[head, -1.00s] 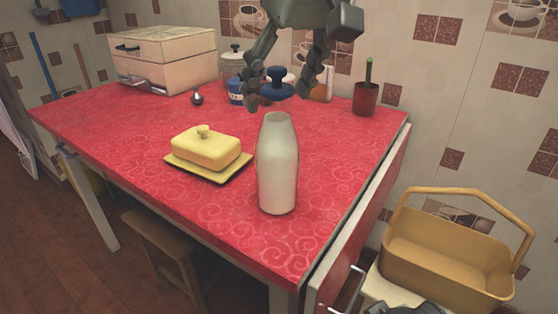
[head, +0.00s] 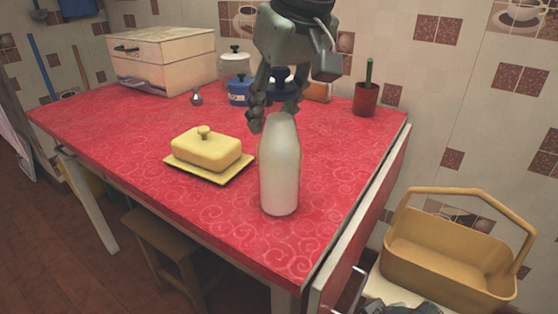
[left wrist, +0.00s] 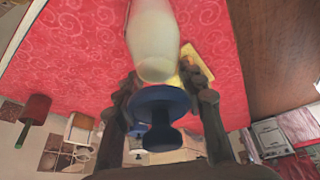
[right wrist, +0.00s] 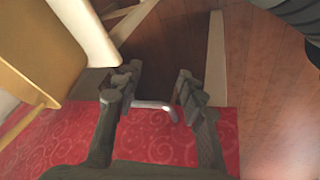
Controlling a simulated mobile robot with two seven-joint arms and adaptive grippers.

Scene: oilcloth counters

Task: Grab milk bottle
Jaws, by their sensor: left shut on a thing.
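The milk bottle (head: 280,170) is white and stands upright on the red counter (head: 225,215), near its front right part. It also shows in the left wrist view (left wrist: 153,40), just past the fingertips. My left gripper (head: 272,110) hangs down behind and above the bottle's top, beside its neck. Its fingers are shut on a blue knobbed lid (left wrist: 160,108), which fills the gap between them, knob toward the palm; the lid also shows in the head view (head: 283,78). The bottle is outside that grip. My right gripper (right wrist: 155,85) is open and empty near a counter edge.
A yellow butter dish (head: 206,148) sits close left of the bottle. A cream bread box (head: 165,60), blue jar (head: 239,92) and red pot (head: 366,100) stand at the back. A yellow basket (head: 445,265) is at right. The counter's front left is clear.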

